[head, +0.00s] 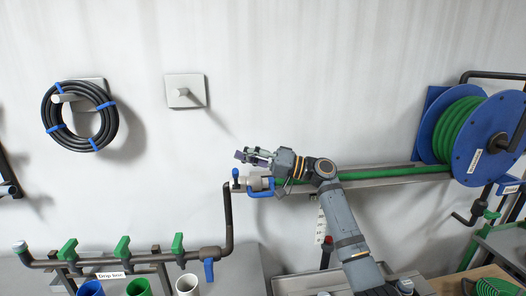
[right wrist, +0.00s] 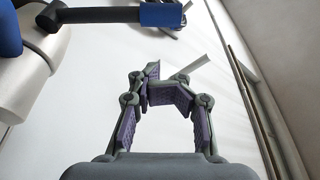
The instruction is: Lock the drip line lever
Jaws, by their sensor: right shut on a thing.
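The lever (head: 236,174) stands at the left end of the pale fitting (head: 255,184), with a dark stem and blue grip. It also shows at the top of the right wrist view (right wrist: 160,14), its grip pointing right, apart from my fingertips there. A blue loop handle (head: 262,192) hangs under the fitting. My right gripper (head: 256,157) is just above and right of the lever. In the right wrist view its purple-padded fingers (right wrist: 160,88) are drawn together; what they hold I cannot make out. My left gripper is not in view.
A green hose (head: 395,173) runs along a rail to the blue reel (head: 490,138). The manifold pipe (head: 140,260) with green valves and one blue valve (head: 209,270) lies lower left. A coiled black hose (head: 80,116) and an empty peg (head: 184,92) are on the wall.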

